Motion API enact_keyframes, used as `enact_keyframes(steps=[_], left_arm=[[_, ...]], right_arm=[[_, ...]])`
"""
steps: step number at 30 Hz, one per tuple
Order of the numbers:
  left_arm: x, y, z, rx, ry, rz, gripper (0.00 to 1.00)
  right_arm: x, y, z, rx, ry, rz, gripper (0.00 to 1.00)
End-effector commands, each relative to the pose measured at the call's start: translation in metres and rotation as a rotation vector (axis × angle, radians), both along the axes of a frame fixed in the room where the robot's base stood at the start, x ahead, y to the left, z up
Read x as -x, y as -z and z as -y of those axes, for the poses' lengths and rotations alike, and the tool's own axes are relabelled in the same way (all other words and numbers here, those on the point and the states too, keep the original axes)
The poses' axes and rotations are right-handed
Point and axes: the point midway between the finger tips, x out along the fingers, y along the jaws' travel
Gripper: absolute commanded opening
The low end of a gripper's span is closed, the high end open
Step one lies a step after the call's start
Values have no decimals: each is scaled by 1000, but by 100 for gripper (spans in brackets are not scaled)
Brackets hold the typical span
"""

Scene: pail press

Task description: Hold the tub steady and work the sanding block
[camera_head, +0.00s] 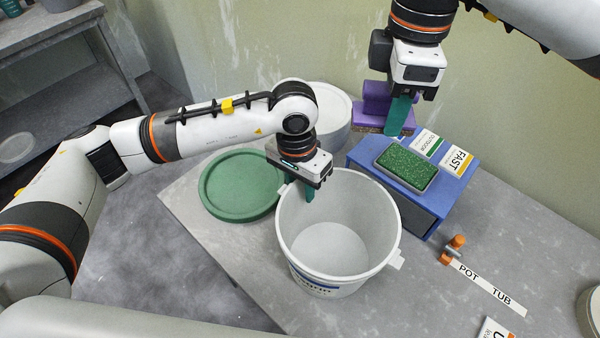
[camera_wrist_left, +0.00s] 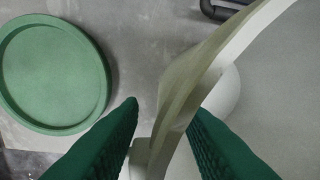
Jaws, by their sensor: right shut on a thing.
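The white tub (camera_head: 308,268) stands upright on the grey table, open and empty inside. It also shows in the left wrist view (camera_wrist_left: 270,75). My left gripper (camera_head: 312,186) is at its back-left rim. In the left wrist view the green fingers of my left gripper (camera_wrist_left: 165,108) are apart, one on each side of the rim, with gaps visible. My right gripper (camera_head: 400,112) is shut on the purple sanding block (camera_head: 373,106), which has a brown, grainy underside. It is held in the air behind the blue box, clear of the tub.
A blue box (camera_head: 408,213) right of the tub carries a green gritty pad (camera_head: 407,164) and labels, one reading FAST (camera_head: 458,161). A green lid (camera_head: 240,185) lies left of the tub. A white round container (camera_head: 338,104) stands behind.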

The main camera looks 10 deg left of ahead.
Motion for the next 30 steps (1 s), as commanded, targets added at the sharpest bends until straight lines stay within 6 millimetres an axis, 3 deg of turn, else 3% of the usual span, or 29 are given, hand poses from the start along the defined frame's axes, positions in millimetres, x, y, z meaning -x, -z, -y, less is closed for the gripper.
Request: enact_keyframes(steps=[8,14,15,19,20,30], left_arm=[[0,2,0,1,0,0,31],[0,2,0,1,0,0,1],[0,2,0,1,0,0,0],[0,1,0,1,0,0,3],[0,1,0,1,0,0,0],[0,1,0,0,-1,0,0]], right_arm=[[0,0,0,0,0,0,22],[0,0,0,0,0,0,22],[0,0,0,0,0,0,22],[0,0,0,0,0,0,22],[0,0,0,0,0,0,22],[0,0,0,0,0,0,22]])
